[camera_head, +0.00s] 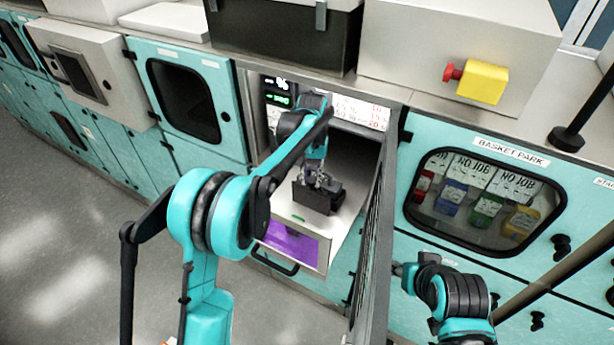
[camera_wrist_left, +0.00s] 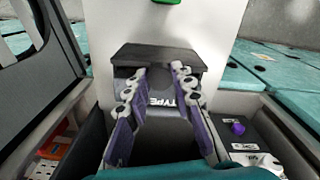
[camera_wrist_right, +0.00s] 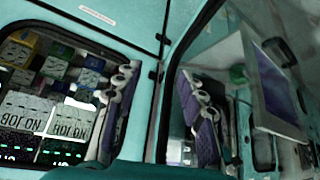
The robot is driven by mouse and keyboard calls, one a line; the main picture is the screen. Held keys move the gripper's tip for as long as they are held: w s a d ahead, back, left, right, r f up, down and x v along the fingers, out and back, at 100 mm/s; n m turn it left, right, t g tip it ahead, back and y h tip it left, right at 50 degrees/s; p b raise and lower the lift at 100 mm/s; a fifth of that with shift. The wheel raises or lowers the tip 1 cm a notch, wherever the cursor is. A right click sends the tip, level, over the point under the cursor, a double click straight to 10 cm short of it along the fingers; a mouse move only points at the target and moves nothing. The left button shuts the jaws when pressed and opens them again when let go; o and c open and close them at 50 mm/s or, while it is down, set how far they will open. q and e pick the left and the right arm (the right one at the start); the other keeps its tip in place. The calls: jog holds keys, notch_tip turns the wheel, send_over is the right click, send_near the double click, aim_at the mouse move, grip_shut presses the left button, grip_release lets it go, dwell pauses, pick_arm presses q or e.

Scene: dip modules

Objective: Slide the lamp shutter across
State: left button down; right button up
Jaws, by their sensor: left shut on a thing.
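My left gripper (camera_head: 318,182) reaches into an open compartment and is closed on a dark block-like part (camera_head: 312,198), which I take for the lamp shutter. In the left wrist view, the left fingers (camera_wrist_left: 160,82) press in on both sides of this dark part (camera_wrist_left: 128,54); a label reading "TYPE" shows between them. The fingers hide much of the part, so I cannot tell its exact position along its travel. My right gripper (camera_wrist_right: 160,100) is open and empty, its fingers wide apart in front of the teal cabinet.
An open door (camera_head: 374,245) stands right of the compartment, between my two arms. A pale housing with a purple window (camera_head: 290,241) and a black handle is below. A windowed basket cabinet (camera_head: 486,196) is at right, under a yellow box with a red button (camera_head: 482,82).

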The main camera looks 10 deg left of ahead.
pick_arm(q)
jog(key=c, duration=1.5)
grip_release()
jog(key=shift+d, duration=0.15)
jog(key=shift+c, duration=0.2)
jog(key=shift+o, duration=1.3)
jog(key=shift+d, duration=0.1)
jog(key=shift+s+r, duration=0.1)
jog(key=shift+r, duration=0.2)
notch_tip(320, 180, up, 12)
jog(key=shift+f, duration=0.2)
